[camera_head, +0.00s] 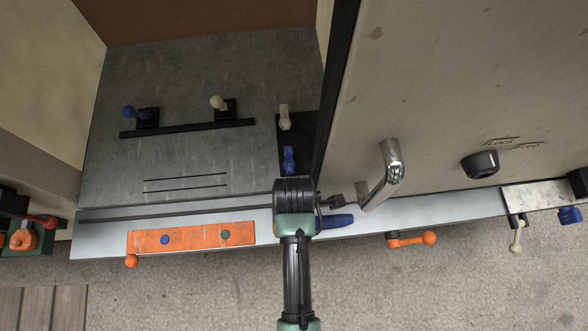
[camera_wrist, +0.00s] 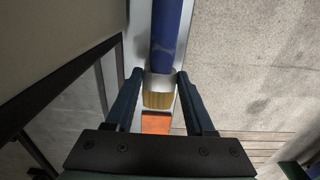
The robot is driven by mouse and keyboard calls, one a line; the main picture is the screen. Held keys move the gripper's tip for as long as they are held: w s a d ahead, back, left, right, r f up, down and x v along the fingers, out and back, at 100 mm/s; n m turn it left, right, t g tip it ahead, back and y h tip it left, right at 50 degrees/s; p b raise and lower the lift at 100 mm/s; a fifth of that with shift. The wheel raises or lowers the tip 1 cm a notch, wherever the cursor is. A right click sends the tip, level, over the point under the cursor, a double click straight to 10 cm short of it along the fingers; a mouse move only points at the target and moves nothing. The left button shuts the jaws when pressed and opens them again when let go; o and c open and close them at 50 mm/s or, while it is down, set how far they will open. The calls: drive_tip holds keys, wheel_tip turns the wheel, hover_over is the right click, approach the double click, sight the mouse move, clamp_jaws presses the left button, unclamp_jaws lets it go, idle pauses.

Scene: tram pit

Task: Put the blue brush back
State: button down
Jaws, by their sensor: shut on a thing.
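The blue brush has a blue handle (camera_wrist: 167,35), a metal ferrule and tan bristles. In the wrist view it runs down from the top edge, bristle end nearest me. My gripper (camera_wrist: 160,84) is shut on it, with a finger on each side near the ferrule and bristles. In the head view the blue brush (camera_head: 337,221) sticks out to the right of my gripper (camera_head: 316,209), over the pale ledge. The bristles are hidden there. I cannot tell whether the brush touches the ledge.
An orange plate (camera_head: 190,238) with blue and green buttons lies left of my gripper. A panel (camera_head: 380,70) with a silver handle (camera_head: 384,176) and black knob (camera_head: 480,165) stands close on the right. A blue part (camera_head: 289,160) and white lever (camera_head: 284,118) are beyond. Concrete floor lies in front.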

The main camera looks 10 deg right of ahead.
drive_tip(key=shift+f, duration=0.85)
drive_tip(key=shift+w+r+p, duration=0.15)
drive_tip(key=shift+p, duration=0.5)
drive_tip(key=shift+f, duration=0.3)
drive_tip(key=shift+c, duration=1.3)
unclamp_jaws()
drive_tip(key=shift+f, duration=0.1)
